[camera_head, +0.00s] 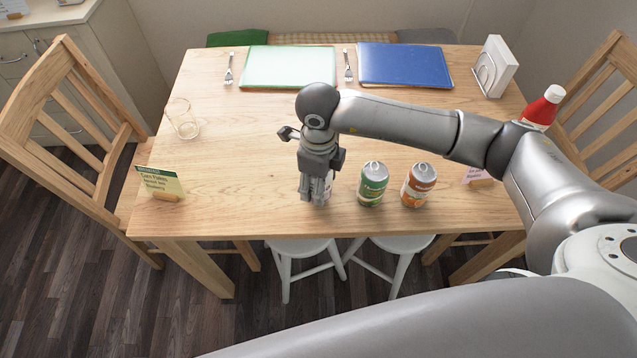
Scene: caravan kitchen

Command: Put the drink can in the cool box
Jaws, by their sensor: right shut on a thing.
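My right gripper (318,192) points down near the front edge of the table and is shut on a drink can (330,183). Only a pale, pinkish sliver of this can shows beside the fingers; the gripper hides the rest. I cannot tell whether it touches the table. A green can (372,185) and an orange can (418,186) stand upright just to its right, near the same edge. The cool box is not in view. My left gripper is not in view.
The wooden table (240,170) carries a green mat (287,67) and a blue mat (404,65) at the back, a clear glass (183,120), a card (160,182), a napkin holder (495,68) and a red bottle (543,108). Chairs stand on both sides. The table's left middle is clear.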

